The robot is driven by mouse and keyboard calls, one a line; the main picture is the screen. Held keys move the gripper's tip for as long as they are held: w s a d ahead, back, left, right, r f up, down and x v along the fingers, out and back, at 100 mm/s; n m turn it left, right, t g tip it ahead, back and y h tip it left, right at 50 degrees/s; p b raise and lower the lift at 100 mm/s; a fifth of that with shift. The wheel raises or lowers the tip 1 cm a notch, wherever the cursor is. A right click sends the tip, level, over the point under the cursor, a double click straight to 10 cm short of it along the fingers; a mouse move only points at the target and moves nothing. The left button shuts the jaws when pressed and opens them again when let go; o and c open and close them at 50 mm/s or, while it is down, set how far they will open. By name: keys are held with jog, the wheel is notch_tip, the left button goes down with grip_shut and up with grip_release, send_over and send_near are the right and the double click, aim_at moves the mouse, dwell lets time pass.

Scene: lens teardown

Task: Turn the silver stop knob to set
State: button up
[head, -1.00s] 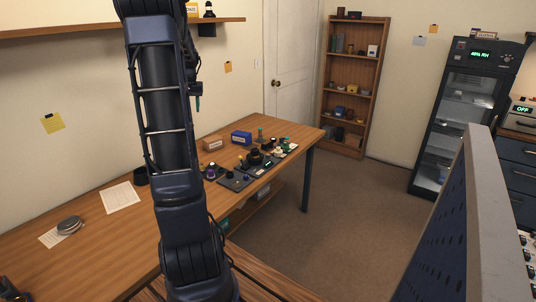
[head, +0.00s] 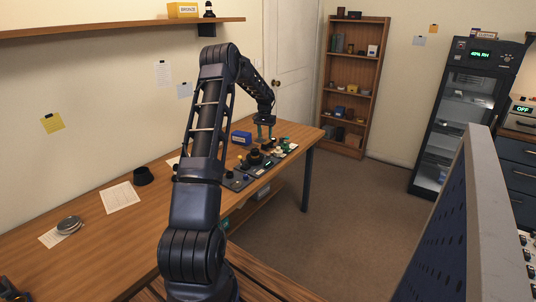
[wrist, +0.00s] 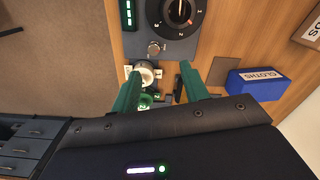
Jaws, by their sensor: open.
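In the wrist view a small round silver knob (wrist: 154,48) sits on a dark grey panel (wrist: 180,47), beside a black dial (wrist: 179,11) with numbers around it. The panel with its lit green display lies on the bench in the head view (head: 262,168), where the silver knob is too small to make out. My gripper (wrist: 160,71) is open and empty, its two green fingers apart. In the wrist picture the fingertips lie below the silver knob, with no visible contact. In the head view my gripper (head: 265,136) is over the far part of the bench.
A cream round part (wrist: 145,72) and a green part (wrist: 146,100) show between the fingers, near the left one. A blue CLOTHS box (wrist: 257,84) stands to the right. The wooden bench (head: 100,230) has free room at its near left.

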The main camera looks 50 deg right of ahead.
aim_at(268, 156)
jog(key=f, duration=0.8)
jog(key=s+d+f, duration=0.1)
jog(key=f, duration=0.3)
jog(key=shift+s+d, duration=0.1)
grip_shut()
